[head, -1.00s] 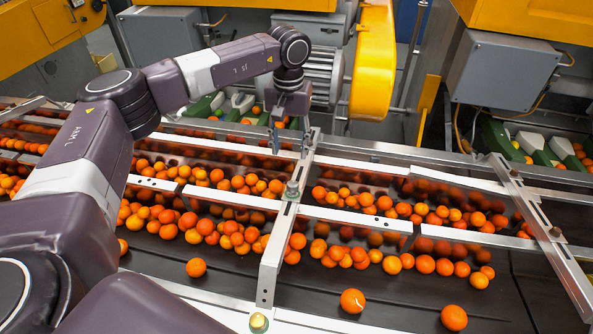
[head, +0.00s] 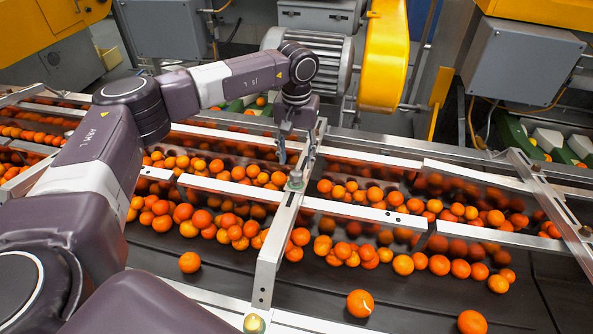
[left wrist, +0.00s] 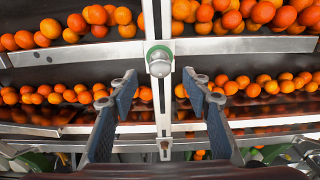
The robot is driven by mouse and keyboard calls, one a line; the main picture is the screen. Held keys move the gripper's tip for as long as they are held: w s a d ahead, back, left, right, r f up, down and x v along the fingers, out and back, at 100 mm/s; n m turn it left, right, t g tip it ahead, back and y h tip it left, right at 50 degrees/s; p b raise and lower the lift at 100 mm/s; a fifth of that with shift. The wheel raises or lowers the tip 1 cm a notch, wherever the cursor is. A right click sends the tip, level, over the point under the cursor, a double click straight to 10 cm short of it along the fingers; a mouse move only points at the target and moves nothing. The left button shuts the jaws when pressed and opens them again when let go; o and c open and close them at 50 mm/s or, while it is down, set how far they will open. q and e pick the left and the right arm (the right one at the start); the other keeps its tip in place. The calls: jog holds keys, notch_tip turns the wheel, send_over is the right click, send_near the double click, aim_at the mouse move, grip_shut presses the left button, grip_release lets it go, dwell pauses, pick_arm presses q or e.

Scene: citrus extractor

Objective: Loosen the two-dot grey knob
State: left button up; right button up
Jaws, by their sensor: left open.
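A small grey knob (head: 295,180) stands on the slotted metal crossbar (head: 275,245) over the fruit lanes. In the left wrist view the knob (left wrist: 160,66) is a pale grey cap over a green ring, above the middle of the picture. I cannot make out dots on it. My left gripper (head: 296,161) points down just above the knob. In the left wrist view its two dark blue fingers (left wrist: 160,82) are spread wide, one on each side of the crossbar, with the knob just beyond the tips. They hold nothing. My right gripper is not in view.
Another knob (head: 254,323), yellowish-green, sits at the crossbar's near end. Metal rails (head: 360,211) run across the lanes, with oranges (head: 225,223) piled between them. A yellow guard (head: 384,55) and a ribbed motor (head: 322,65) stand behind my left arm.

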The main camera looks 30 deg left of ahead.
aim_at(297, 172)
pick_arm(q)
notch_tip(297, 172, down, 5)
jog(key=shift+r+p, duration=0.1)
jog(key=shift+p, duration=0.6)
jog(key=shift+f, duration=0.3)
jog(key=c, duration=1.2)
jog(key=shift+o, duration=0.2)
